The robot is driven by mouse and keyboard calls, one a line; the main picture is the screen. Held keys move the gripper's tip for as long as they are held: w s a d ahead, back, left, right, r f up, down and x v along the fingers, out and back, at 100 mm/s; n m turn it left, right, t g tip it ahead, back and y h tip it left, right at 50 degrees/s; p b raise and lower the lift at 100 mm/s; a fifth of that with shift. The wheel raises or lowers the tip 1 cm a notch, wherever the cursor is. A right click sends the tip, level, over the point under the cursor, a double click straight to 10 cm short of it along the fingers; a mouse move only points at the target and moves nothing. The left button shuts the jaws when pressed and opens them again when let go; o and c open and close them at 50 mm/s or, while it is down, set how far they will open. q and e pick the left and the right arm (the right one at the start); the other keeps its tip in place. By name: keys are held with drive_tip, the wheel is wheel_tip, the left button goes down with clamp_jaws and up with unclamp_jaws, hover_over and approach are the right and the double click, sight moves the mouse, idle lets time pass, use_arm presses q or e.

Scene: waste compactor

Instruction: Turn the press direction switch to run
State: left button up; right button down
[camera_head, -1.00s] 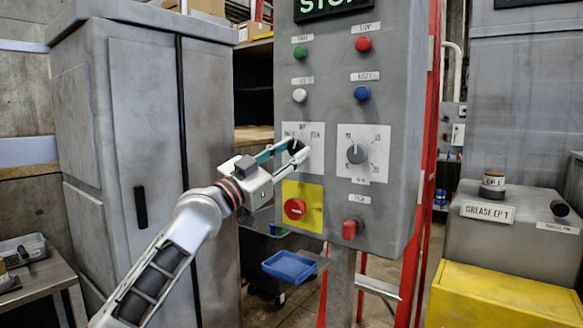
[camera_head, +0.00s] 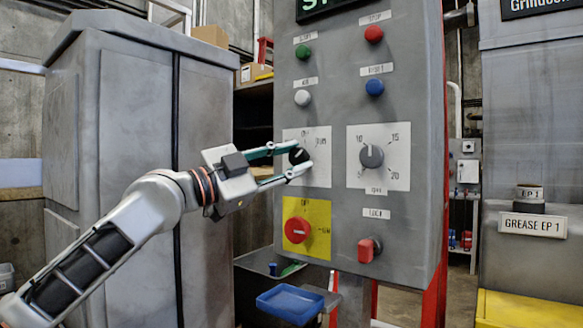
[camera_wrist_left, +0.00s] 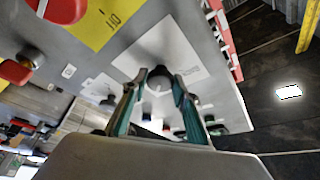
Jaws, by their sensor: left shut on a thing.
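The press direction switch appears to be the black knob (camera_head: 299,156) on a white label plate (camera_head: 319,172), at the left of the grey control panel (camera_head: 340,225). Small lettering stands above and beside the knob, too blurred to read surely. My left gripper (camera_head: 293,159) reaches in from the left and is shut on this knob, one finger above and one below. In the left wrist view the knob (camera_wrist_left: 159,79) sits between the two fingertips (camera_wrist_left: 160,76). The fingers partly hide it, and I cannot tell where its pointer aims. My right gripper is in neither view.
A grey dial (camera_head: 371,156) sits close right of the knob. A red rotary switch (camera_head: 297,230) on a yellow plate is below, with a red switch (camera_head: 367,250) to its right. Several push buttons are above. A blue tray (camera_head: 290,303) is below the panel.

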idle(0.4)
use_arm(q)
drive_tip(key=o, duration=1.1)
drive_tip(key=shift+s+a+f, duration=0.15)
drive_tip(key=shift+s+a, duration=0.15)
drive_tip(key=shift+a, duration=0.1)
drive_tip(key=v, duration=1.1)
